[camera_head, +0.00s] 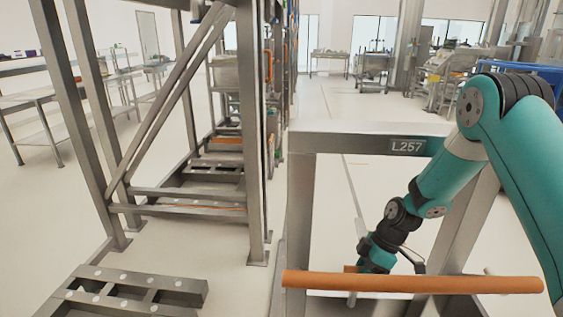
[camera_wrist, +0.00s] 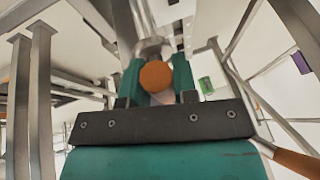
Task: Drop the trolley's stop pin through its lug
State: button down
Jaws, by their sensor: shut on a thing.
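My gripper (camera_head: 356,267) is low behind the trolley's orange handle bar (camera_head: 420,284) in the head view. In the wrist view my gripper (camera_wrist: 156,72) is shut on the round orange knob of the stop pin (camera_wrist: 157,76). In the head view a short grey rod (camera_head: 352,299), which looks like the pin's shank, shows below the bar. Grey metal shows beyond the knob in the wrist view; I cannot tell shank from lug there. Whether the pin is in the lug is hidden.
A grey frame with an L257 plate (camera_head: 407,146) stands around my arm. A tall steel rack (camera_head: 255,130) stands to the left, with a low slotted floor frame (camera_head: 140,288) in front. Open floor (camera_head: 60,220) lies at the far left.

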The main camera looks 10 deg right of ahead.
jog(key=m, duration=0.1)
jog(key=m+t, duration=0.1)
jog(key=m, duration=0.1)
jog(key=shift+s+d+r, duration=0.2)
jog(key=shift+d+r, duration=0.1)
jog(key=shift+s+d+r+m+t+h, duration=0.5)
jog(key=shift+m+t, duration=0.25)
jog(key=shift+m, duration=1.15)
jog(key=shift+s+d+r+m+t+h, duration=0.35)
jog(key=shift+d+r+m+t, duration=0.3)
jog(key=shift+m, duration=1.25)
jog(key=shift+s+d+r+m+t+h, duration=0.4)
jog(key=shift+m+t, duration=0.4)
jog(key=shift+m, duration=1.1)
